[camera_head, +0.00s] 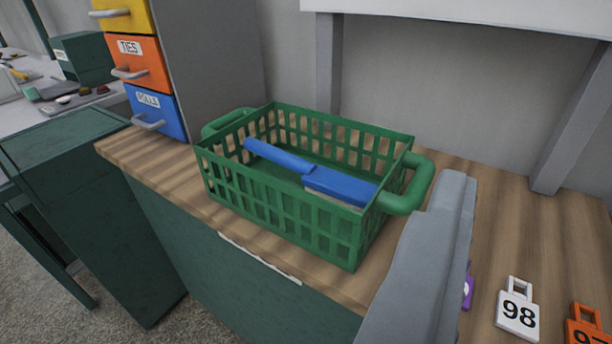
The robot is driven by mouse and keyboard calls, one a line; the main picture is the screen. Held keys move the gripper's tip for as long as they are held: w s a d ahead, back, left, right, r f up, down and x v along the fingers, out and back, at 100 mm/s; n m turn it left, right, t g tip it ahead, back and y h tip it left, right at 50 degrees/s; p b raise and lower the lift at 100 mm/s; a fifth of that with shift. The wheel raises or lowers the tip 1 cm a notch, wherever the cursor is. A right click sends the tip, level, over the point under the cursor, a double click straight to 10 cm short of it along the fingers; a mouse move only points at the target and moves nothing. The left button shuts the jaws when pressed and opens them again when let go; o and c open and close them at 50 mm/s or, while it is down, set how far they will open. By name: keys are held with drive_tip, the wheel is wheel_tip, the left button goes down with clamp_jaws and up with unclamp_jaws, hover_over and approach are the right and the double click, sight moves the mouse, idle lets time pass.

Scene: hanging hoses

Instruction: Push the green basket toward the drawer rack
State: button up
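The green basket (282,205) stands upright on the wooden counter in the middle of the view. It has slatted sides and a loop handle at each end. A blue brush (310,176) lies inside it. The drawer rack (205,70) stands to the left behind the basket, with yellow, orange and blue drawers on its front. A stretch of bare wood shows between rack and basket. My gripper (452,195) is at the right, beside the basket's right handle. Its grey fingers lie together with nothing between them. I cannot tell whether they touch the handle.
A white tag marked 98 (518,312) and an orange tag (586,328) lie on the counter at the lower right; a purple item (468,290) is partly hidden by my gripper. Grey posts stand behind. The counter's front edge runs close to the basket.

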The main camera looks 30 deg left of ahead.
idle(0.3)
drive_tip(key=shift+w, duration=0.1)
drive_tip(key=c, duration=1.3)
drive_tip(key=w+n+g, duration=0.2)
drive_tip(key=w, duration=0.2)
drive_tip(key=w+f+n+g, duration=0.1)
drive_tip(key=w+n+g, duration=0.1)
drive_tip(key=w, duration=0.2)
drive_tip(key=w+n+g, duration=0.3)
drive_tip(key=w, duration=0.1)
drive_tip(key=shift+w+f, duration=0.2)
drive_tip(key=shift+w, duration=0.1)
clamp_jaws()
drive_tip(key=w+f+n+g, duration=0.4)
drive_tip(key=w+n+g, duration=0.65)
drive_tip(key=w, duration=0.25)
drive_tip(key=a+f, duration=0.3)
drive_tip(key=f, duration=0.7)
drive_tip(key=shift+a, duration=0.35)
